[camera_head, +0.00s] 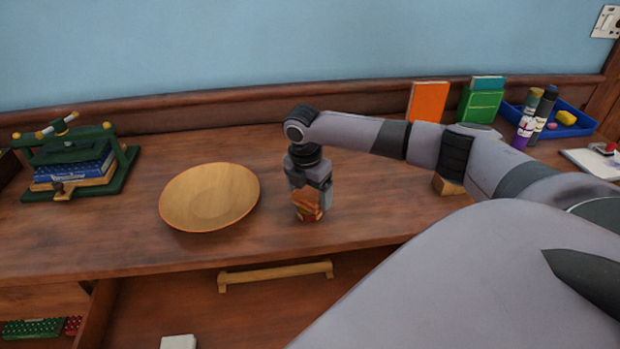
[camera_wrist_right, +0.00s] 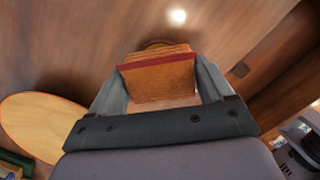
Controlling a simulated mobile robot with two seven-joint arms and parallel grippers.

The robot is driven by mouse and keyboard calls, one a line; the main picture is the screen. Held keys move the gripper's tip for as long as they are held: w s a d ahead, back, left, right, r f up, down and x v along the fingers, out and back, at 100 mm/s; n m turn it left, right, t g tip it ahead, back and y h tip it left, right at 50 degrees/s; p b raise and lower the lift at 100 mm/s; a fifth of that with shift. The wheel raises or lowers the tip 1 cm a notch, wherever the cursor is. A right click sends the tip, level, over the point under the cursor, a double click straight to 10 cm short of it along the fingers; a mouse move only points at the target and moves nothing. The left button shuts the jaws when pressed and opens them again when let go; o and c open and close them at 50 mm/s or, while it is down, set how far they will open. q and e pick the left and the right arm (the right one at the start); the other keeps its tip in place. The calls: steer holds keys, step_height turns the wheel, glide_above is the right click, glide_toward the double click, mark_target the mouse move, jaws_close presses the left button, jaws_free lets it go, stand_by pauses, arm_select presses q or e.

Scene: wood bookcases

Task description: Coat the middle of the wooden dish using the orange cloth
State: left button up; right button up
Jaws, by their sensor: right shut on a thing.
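The wooden dish (camera_head: 208,194) is a shallow, pale round bowl on the desk, left of my right gripper. Its rim also shows at the left of the right wrist view (camera_wrist_right: 42,122). My right gripper (camera_head: 309,200) points down at the desk and is shut on the orange cloth (camera_head: 307,213), a folded block. In the right wrist view the cloth (camera_wrist_right: 158,78) sits between both fingers, with a dark red edge along it. I cannot tell whether the cloth touches the desk. The dish's middle looks bare. My left gripper is not in view.
A green press with blue books (camera_head: 75,165) stands at the far left. Orange (camera_head: 428,102) and green (camera_head: 480,103) books and a blue tray (camera_head: 573,113) with bottles are at the back right. An open drawer (camera_head: 250,310) lies below the desk's front edge.

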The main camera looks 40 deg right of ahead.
mark_target(312, 190)
steer(key=shift+f, duration=0.5)
stand_by(0.6)
steer(key=shift+f+p, duration=0.15)
steer(key=shift+p, duration=0.25)
stand_by(2.1)
step_height(312, 190, up, 2)
steer(key=shift+r+p, duration=0.1)
steer(key=shift+p, duration=0.6)
steer(key=shift+r, duration=2.5)
